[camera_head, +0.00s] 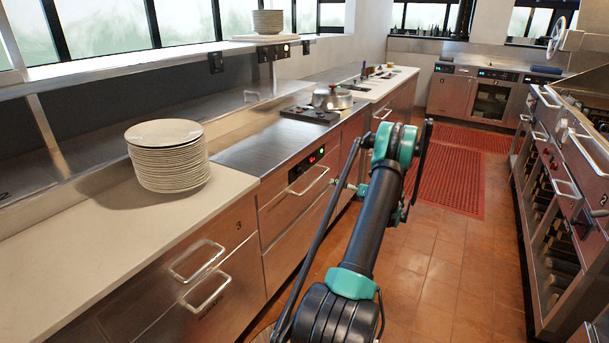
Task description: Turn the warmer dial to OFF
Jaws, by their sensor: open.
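A control panel (306,165) with red digits and a green light is set in the front of the steel counter unit, above a drawer handle. A second small box with dial-like marks (273,52) sits under the far end of the raised shelf. I cannot read labels or tell which holds the warmer dial. My arm rises from the bottom centre and bends at a teal joint. A small part of what looks like my gripper (350,187) shows left of the forearm, to the right of the panel and apart from it. It is open; most of it is hidden.
A stack of plates (167,160) stands on the near white counter. A pot (332,97) sits on the steel counter behind the panel. More plates (267,21) stand on the raised shelf. The tiled aisle (410,270) is clear, with the grill line (570,190) at the right.

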